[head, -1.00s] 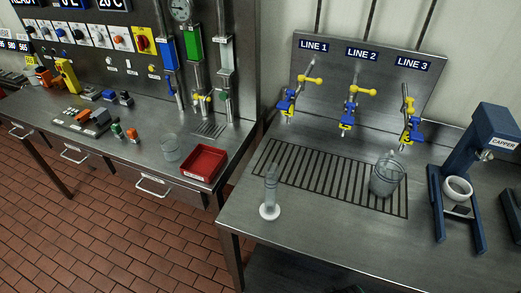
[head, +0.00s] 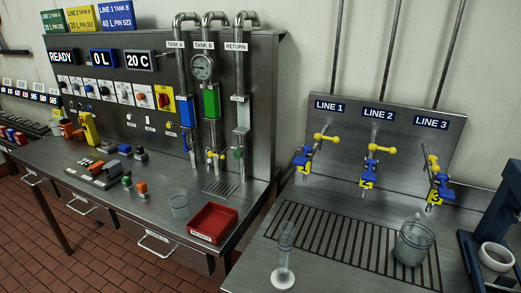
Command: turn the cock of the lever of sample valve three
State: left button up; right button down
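The LINE 3 sample valve (head: 438,188) is on the metal back panel at the right, under the LINE 3 label (head: 431,123). It has a blue body with yellow parts, and its yellow-tipped lever (head: 432,162) points up. The LINE 1 valve (head: 305,160) and LINE 2 valve (head: 370,178) are to its left, with yellow levers reaching to the right. A clear jug (head: 413,243) stands on the drain grate, below and slightly left of the LINE 3 valve. Neither of my grippers is in view.
A clear measuring cylinder (head: 284,255) stands at the front left of the right bench. A blue capper (head: 492,225) stands at the right edge. A red tray (head: 213,222) and a clear beaker (head: 179,207) are on the left bench. Brick floor is clear at lower left.

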aim_at(432, 158)
jog(key=z, duration=1.25)
jog(key=l+z, duration=0.3)
jog(key=i+l+z, duration=0.25)
jog(key=k+l, duration=0.05)
jog(key=k, duration=0.05)
